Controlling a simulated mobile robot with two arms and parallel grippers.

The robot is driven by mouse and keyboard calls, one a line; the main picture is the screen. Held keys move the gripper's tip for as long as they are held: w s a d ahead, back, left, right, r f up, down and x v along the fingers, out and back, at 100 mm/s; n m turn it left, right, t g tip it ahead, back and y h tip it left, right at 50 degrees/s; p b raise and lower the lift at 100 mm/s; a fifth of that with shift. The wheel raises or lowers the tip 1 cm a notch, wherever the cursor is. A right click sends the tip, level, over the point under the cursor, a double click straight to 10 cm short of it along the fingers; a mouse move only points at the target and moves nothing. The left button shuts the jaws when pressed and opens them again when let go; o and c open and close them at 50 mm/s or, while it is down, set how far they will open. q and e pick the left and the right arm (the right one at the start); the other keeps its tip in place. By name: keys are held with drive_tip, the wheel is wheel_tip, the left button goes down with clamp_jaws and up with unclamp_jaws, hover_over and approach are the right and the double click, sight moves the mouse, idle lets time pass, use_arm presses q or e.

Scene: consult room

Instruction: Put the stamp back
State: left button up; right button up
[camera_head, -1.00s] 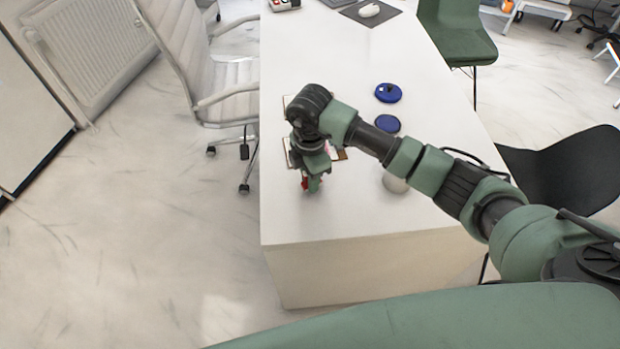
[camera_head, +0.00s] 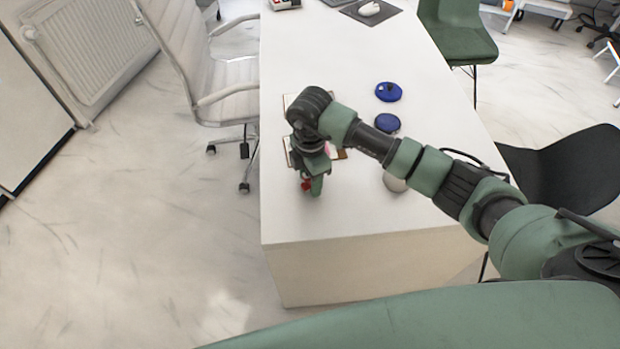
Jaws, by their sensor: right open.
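My right arm reaches over the white desk from the right. Its gripper (camera_head: 312,186) points down near the desk's front left part and is open. A small red thing (camera_head: 305,185), perhaps the stamp, shows at the fingers, mostly hidden by them; I cannot tell whether they touch it. A round blue thing with a dark knob (camera_head: 389,92) sits on the desk to the right. A flat round blue thing (camera_head: 387,123), perhaps an ink pad, lies just in front of it. My left gripper is not in view.
The white desk (camera_head: 350,228) has free room at its front edge. Papers or a notebook (camera_head: 339,155) lie partly hidden under my wrist. A rounded pale object (camera_head: 395,184) is partly behind my forearm. A white chair (camera_head: 225,95) stands at left, a black chair (camera_head: 570,165) at right.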

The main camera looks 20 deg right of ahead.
wheel_tip(320, 180, up, 12)
drive_tip(key=shift+b, duration=0.8)
drive_tip(key=shift+a, duration=0.1)
